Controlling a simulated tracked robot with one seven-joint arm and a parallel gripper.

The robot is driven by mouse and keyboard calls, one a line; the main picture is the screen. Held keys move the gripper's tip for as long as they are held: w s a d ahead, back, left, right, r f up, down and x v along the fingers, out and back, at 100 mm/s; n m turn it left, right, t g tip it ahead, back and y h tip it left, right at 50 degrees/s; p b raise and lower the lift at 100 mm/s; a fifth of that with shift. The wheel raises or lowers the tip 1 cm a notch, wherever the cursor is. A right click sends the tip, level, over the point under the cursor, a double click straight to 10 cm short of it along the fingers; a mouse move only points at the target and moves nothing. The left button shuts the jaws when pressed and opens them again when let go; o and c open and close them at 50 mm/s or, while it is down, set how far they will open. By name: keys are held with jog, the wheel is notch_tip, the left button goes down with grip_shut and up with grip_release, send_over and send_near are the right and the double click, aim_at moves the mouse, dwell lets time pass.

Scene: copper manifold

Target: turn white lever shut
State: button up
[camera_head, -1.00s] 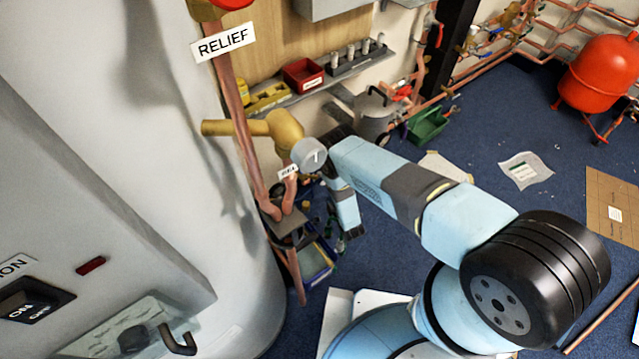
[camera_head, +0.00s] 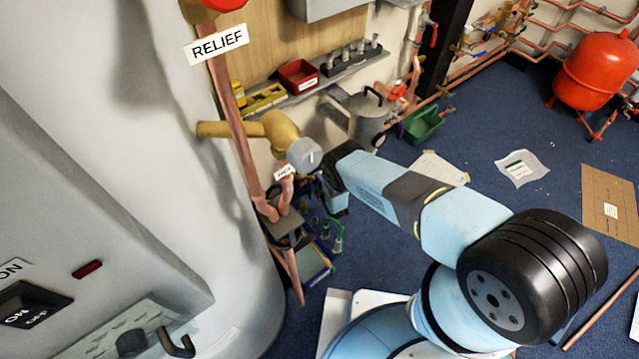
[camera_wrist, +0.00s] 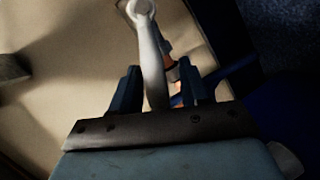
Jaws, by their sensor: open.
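The white lever (camera_wrist: 152,55) shows in the wrist view, running from its round pivot end at the top down between my two fingers. My gripper (camera_wrist: 158,85) is open, with one dark finger on each side of the lever. I cannot tell whether either finger touches it. In the head view, a brass valve body (camera_head: 280,128) with a grey round cap (camera_head: 304,154) sticks out from the big white cylinder (camera_head: 190,185). My wrist is beside this cap, and my fingertips and the lever are not clear there.
Copper pipes (camera_head: 235,120) run down close beside the valve, under a RELIEF label (camera_head: 216,43). A shelf with a red bin (camera_head: 299,76) is behind it. A grey canister (camera_head: 366,118) and a green bin (camera_head: 422,124) stand farther back.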

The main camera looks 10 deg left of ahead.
grip_shut()
dwell(0.5)
